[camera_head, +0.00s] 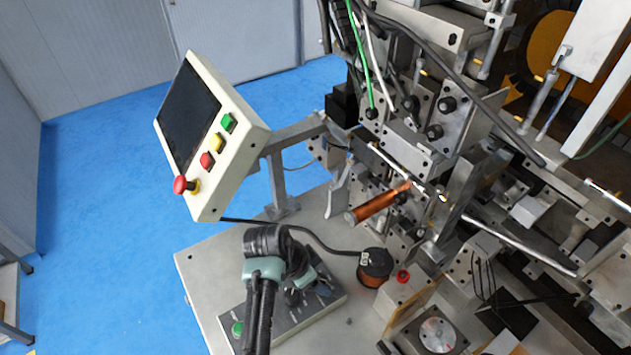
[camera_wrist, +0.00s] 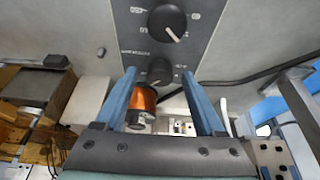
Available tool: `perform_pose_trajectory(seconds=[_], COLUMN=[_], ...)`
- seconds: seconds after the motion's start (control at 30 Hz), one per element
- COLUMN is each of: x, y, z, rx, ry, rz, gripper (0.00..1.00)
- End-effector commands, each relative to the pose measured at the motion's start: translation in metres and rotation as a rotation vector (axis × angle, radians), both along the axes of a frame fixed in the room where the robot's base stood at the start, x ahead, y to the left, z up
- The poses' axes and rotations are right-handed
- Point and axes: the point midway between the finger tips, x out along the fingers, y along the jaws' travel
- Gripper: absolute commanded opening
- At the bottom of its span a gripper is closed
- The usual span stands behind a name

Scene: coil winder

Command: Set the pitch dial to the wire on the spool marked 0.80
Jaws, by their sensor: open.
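A grey control panel (camera_head: 262,318) lies on the machine table, under my arm. In the wrist view it carries an upper black dial (camera_wrist: 167,22) with a white pointer line and numbers around it, and a lower black dial (camera_wrist: 159,70). The small lettering is too blurred to tell which is the pitch dial. My gripper (camera_wrist: 159,73) is open, its two blue fingers on either side of the lower dial; I cannot tell whether they touch it. A copper-wire spool (camera_head: 375,275) with black flanges stands right of the panel, also seen in the wrist view (camera_wrist: 143,98). Its label is unreadable.
A screen console (camera_head: 213,140) with a red stop knob (camera_head: 184,185) stands at the left. A copper coil (camera_head: 378,204) is on the winder. A box with a red button (camera_head: 403,276) stands right of the spool. A black cable (camera_head: 318,238) crosses the table.

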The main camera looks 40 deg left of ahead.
Motion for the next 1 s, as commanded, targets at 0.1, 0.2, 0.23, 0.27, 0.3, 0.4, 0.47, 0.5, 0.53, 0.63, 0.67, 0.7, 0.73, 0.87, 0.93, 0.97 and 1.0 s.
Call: perform_pose_trajectory(seconds=[0.1,0.2,0.23,0.27,0.3,0.4,0.47,0.5,0.53,0.63,0.67,0.7,0.73,0.87,0.93,0.97,1.0], x=[-0.001,-0.003,-0.004,-0.006,-0.008,-0.014,-0.020,-0.022,-0.025,-0.033,-0.035,-0.037,-0.039,-0.044,-0.046,-0.046,-0.047], y=[0.000,0.002,0.002,0.003,0.003,0.006,0.008,0.009,0.010,0.013,0.013,0.014,0.014,0.016,0.016,0.016,0.016], z=[0.001,0.008,0.011,0.015,0.020,0.038,0.049,0.058,0.064,0.084,0.089,0.095,0.100,0.113,0.117,0.118,0.119], rx=[0.000,0.000,0.001,0.001,0.002,0.002,0.003,0.004,0.005,0.005,0.004,0.003,0.003,0.001,0.000,0.001,0.001], ry=[0.000,-0.001,-0.002,-0.002,-0.003,-0.004,-0.004,-0.005,-0.005,-0.005,-0.004,-0.003,-0.003,-0.002,-0.001,-0.001,0.000], rz=[0.001,0.001,0.002,0.002,0.001,0.002,0.003,0.002,0.001,0.001,0.001,0.001,0.001,0.001,0.001,0.000,0.000], gripper=[0.71,0.71,0.71,0.71,0.71,0.71,0.71,0.71,0.71,0.71,0.71,0.71,0.71,0.71,0.71,0.71,0.71])
